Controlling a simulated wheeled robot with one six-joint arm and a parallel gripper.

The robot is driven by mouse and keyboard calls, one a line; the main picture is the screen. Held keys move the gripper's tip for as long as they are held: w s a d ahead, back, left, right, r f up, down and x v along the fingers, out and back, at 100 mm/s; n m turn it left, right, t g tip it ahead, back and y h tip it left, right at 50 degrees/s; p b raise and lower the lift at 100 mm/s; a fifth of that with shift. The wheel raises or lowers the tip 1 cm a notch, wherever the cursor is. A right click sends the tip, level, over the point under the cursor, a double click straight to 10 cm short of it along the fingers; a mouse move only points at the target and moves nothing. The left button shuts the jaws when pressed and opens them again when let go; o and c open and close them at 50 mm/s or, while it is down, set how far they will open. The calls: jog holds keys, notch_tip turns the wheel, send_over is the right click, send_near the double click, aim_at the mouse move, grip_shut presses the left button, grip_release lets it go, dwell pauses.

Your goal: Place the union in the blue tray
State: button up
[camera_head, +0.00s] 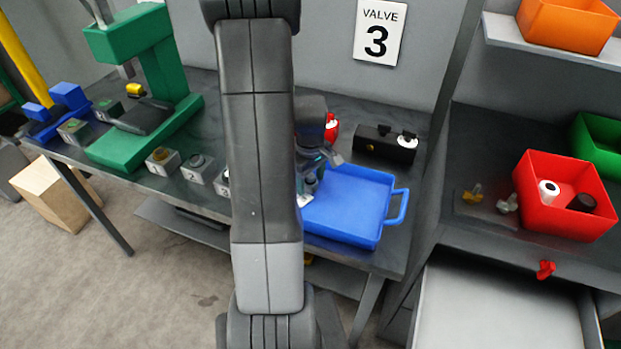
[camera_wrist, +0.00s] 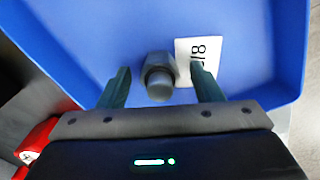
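The blue tray (camera_head: 350,205) sits on the bench, right of my arm in the head view; its floor fills much of the wrist view (camera_wrist: 100,35). The union (camera_wrist: 158,75) is a small dark grey fitting over the tray floor, between my fingers. A gap shows between it and each finger. I cannot tell whether it rests on the floor or is just above it. My gripper (camera_wrist: 161,86) is open, pointing down into the tray. In the head view my gripper (camera_head: 311,168) is at the tray's back left, partly hidden by my arm.
A white label (camera_wrist: 205,55) lies in the tray beside the union. A red object (camera_head: 332,128) and a black holder (camera_head: 385,145) stand behind the tray. A green press (camera_head: 145,90) stands at left. A red bin (camera_head: 565,222) is on the right shelf.

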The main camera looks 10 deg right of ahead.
jog(key=shift+r, duration=0.1)
jog(key=shift+w+r, duration=0.1)
jog(key=shift+r, duration=0.5)
notch_tip(320, 180, up, 11)
jog(key=shift+b, duration=0.3)
